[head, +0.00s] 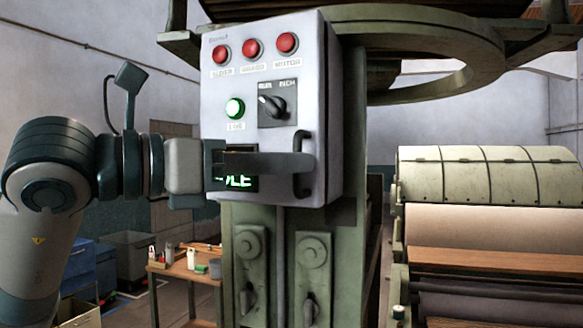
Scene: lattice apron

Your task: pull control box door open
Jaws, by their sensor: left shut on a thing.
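The control box (328,95) is a pale grey cabinet on a green machine post. Its door (215,110) is the front panel, with red buttons, a lit green button and a black rotary switch; it looks flush with the box, with no gap that I can see. A dark vertical bar handle (302,138) sits near the door's right edge. My left gripper (301,164) comes in from the left, its dark fingers crossing the lower door and shut on the handle. The fingers partly cover a display (235,183) with green letters. My right gripper is not in view.
Two lever-switch panels (249,270) are on the post below the box. A large roller machine (480,180) stands at the right, and a round metal ring (430,90) hangs behind above. A wooden table (185,270) with small items and blue bins (85,265) are at lower left.

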